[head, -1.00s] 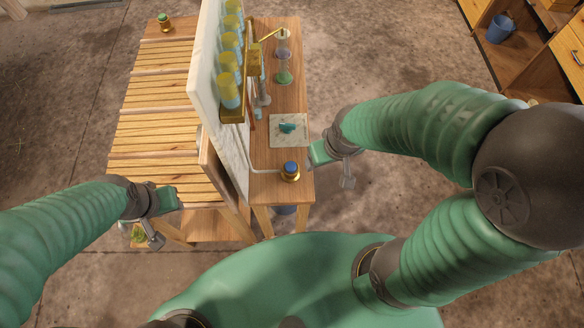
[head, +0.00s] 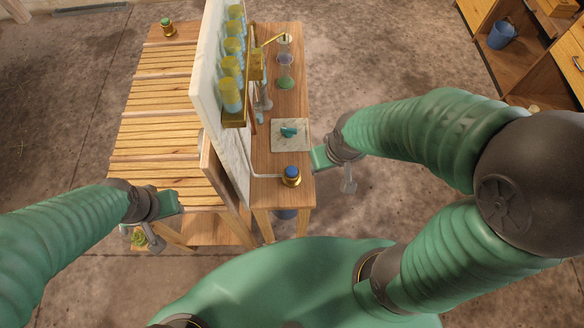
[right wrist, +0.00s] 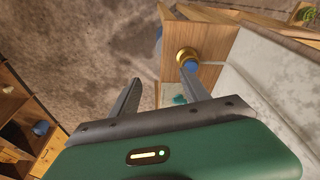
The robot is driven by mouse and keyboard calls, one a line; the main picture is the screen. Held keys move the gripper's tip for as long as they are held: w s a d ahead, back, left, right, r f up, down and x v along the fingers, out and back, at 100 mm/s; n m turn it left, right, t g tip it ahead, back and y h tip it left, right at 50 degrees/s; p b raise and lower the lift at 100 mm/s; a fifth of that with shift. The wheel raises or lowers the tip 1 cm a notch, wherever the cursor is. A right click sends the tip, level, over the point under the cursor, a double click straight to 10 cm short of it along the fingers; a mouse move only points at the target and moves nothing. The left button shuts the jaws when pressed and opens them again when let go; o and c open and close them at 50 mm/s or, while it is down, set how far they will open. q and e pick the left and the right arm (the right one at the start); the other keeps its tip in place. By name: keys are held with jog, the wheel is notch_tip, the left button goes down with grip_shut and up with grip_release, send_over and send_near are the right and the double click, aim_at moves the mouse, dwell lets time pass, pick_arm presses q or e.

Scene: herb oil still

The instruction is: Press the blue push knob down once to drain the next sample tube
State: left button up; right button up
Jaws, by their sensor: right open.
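The blue push knob (head: 291,171) sits on a brass base (head: 291,182) at the near end of the narrow wooden bench. It also shows in the right wrist view (right wrist: 189,65), close to the right finger's tip, partly covered. Several yellow-and-blue sample tubes (head: 230,62) stand in a row on the white panel. My right gripper (right wrist: 162,74) is open and empty, to the right of the knob in the head view, just off the bench edge; I see no contact. My left gripper (head: 150,232) hangs left of the bench, near the slatted table; its jaw gap is unclear.
A pale tile (head: 280,142) with a teal piece lies behind the knob on the bench. Glassware (head: 285,72) stands farther back. The white upright panel (head: 207,70) borders the bench on the left. Slatted table (head: 155,110) lies beyond it. Floor to the right is open.

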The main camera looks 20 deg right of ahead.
grip_shut()
dwell(1.4)
